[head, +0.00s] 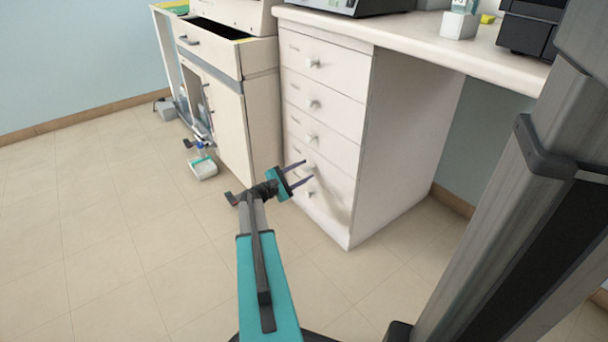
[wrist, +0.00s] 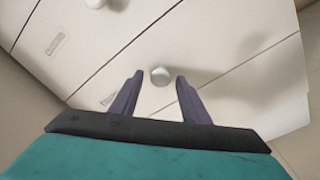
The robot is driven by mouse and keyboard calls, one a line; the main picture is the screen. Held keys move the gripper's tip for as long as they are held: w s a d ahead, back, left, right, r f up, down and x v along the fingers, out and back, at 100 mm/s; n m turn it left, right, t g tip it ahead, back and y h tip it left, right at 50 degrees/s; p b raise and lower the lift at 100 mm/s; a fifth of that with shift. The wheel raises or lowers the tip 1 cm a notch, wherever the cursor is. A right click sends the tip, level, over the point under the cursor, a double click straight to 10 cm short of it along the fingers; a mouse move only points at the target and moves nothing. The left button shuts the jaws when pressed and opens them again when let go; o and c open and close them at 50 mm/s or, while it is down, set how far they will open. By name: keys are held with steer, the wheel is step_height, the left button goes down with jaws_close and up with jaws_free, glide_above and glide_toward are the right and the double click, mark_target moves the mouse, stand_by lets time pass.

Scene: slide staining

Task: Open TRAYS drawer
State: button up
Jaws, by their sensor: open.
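A white drawer cabinet (head: 410,135) stands under the bench, with several closed drawers stacked up its front, each with a small round knob. The drawer labels are too small to read, so I cannot tell which one says TRAYS. My gripper (head: 308,170) is open in front of the lower drawers. In the wrist view its two purple fingers (wrist: 160,77) point at a drawer front, and a pale knob (wrist: 160,75) appears between their tips. I cannot tell whether the knob is within the fingers' depth. Another knob (wrist: 96,3) shows at the top edge.
To the left, a cabinet has its top drawer (head: 213,42) pulled out. A small white and teal item (head: 203,168) is on the floor beside it. The bench top (head: 420,35) overhangs to the right. The tiled floor (head: 110,200) at left is mostly clear.

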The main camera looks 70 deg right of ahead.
steer(key=shift+s+d, duration=0.2)
steer(key=shift+d, duration=0.15)
jaws_close()
steer(key=shift+a, duration=0.1)
steer(key=shift+r, duration=0.1)
